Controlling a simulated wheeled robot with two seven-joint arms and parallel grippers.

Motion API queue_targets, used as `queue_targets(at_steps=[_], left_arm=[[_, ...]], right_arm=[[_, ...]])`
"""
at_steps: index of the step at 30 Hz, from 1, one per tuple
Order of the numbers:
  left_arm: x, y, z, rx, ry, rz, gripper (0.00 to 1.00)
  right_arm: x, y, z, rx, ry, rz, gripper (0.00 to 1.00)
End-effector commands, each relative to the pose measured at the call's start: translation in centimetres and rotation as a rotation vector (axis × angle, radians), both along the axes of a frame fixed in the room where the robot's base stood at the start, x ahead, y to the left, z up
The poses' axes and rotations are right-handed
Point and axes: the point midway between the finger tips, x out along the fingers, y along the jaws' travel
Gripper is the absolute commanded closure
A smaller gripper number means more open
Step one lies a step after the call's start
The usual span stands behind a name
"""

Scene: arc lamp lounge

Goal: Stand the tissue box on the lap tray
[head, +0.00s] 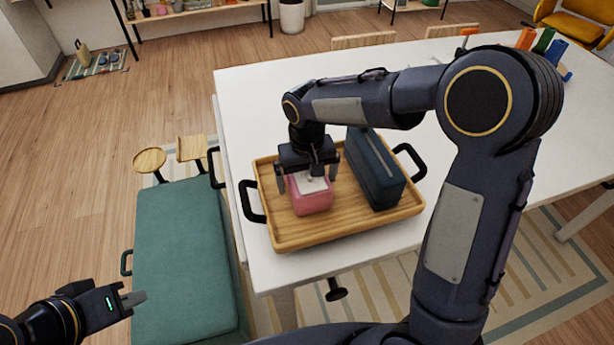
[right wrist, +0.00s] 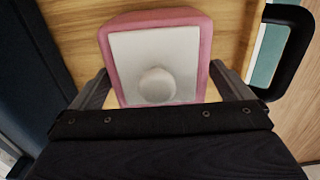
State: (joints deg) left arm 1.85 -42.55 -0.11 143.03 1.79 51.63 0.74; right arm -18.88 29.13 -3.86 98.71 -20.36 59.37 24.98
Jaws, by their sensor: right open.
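The pink tissue box (head: 311,196) stands upright on the wooden lap tray (head: 287,239), in its left half. Its white top with a tissue tuft (right wrist: 157,85) faces the right wrist camera. My right gripper (head: 308,183) is right above the box, its jaws open, one finger on either side of it. In the right wrist view the fingers (right wrist: 160,92) are spread beside the box. Whether they touch it is hard to tell. My left gripper (head: 134,298) is low at the left, away from the tray, over the teal bench; its jaw state is unclear.
A dark blue upright case (head: 375,170) stands on the tray's right half, close to my right gripper. The tray has black handles (head: 252,203) and lies near the white table's (head: 262,105) front-left corner. Bottles and an orange item (head: 525,39) stand far right. A teal bench (head: 185,260) is left.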

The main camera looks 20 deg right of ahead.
Motion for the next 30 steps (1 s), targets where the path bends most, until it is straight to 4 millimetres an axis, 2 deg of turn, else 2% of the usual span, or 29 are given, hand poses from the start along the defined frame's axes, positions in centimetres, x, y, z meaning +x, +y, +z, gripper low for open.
queue_targets(at_steps=[5, 7, 15, 21, 25, 30], left_arm=[[0.0, 0.0, 0.2, 0.0, 0.0, 0.0, 1.0], [0.0, 0.0, 0.1, 0.0, 0.0, 0.0, 1.0], [0.0, 0.0, -0.3, 0.0, 0.0, 0.0, 1.0], [0.0, 0.0, -0.3, 0.0, 0.0, 0.0, 1.0], [0.0, 0.0, -0.3, 0.0, 0.0, 0.0, 1.0], [0.0, 0.0, -0.3, 0.0, 0.0, 0.0, 1.0]], right_arm=[[0.0, 0.0, 0.7, 0.0, -0.002, 0.0, 0.01], [0.1, 0.0, 1.6, 0.001, -0.005, 0.0, 0.01], [0.1, 0.0, 7.4, 0.003, -0.006, -0.001, 0.01], [0.1, 0.1, 10.8, 0.001, -0.003, 0.0, 0.01], [0.0, 0.0, 12.0, 0.0, -0.001, 0.0, 0.01], [0.0, -0.1, 12.4, 0.001, -0.001, 0.0, 0.01]])
